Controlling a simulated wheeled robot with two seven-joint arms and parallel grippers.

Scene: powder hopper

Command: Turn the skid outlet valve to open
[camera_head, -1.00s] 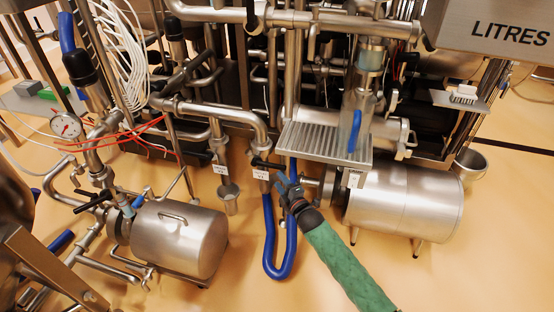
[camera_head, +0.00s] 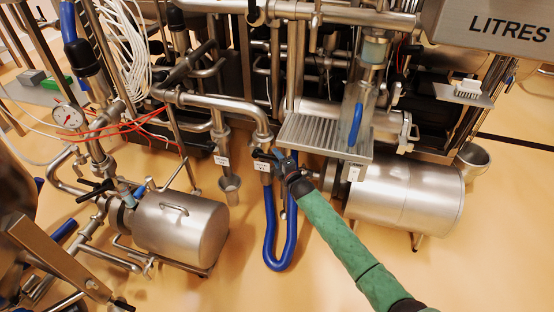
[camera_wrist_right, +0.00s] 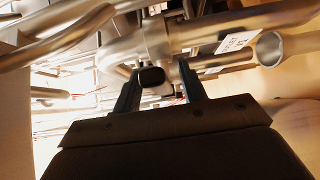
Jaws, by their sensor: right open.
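The outlet valve with a black lever handle (camera_head: 259,154) sits at the lower end of a steel pipe, above a white tag (camera_head: 262,166) and a blue hose. My right gripper (camera_head: 279,156) reaches in from the lower right, close to the handle's right end. In the right wrist view the dark handle end (camera_wrist_right: 152,76) shows between the two open fingers of my right gripper (camera_wrist_right: 161,84). I cannot tell whether either finger touches it. The lever appears to lie roughly crosswise to the pipe. My left gripper is not in view.
A blue hose loop (camera_head: 279,264) hangs below the valve. A second tagged outlet (camera_head: 221,160) with a steel cup (camera_head: 230,186) is to the left. A grated shelf (camera_head: 310,133) and a steel cylinder (camera_head: 405,195) are to the right.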

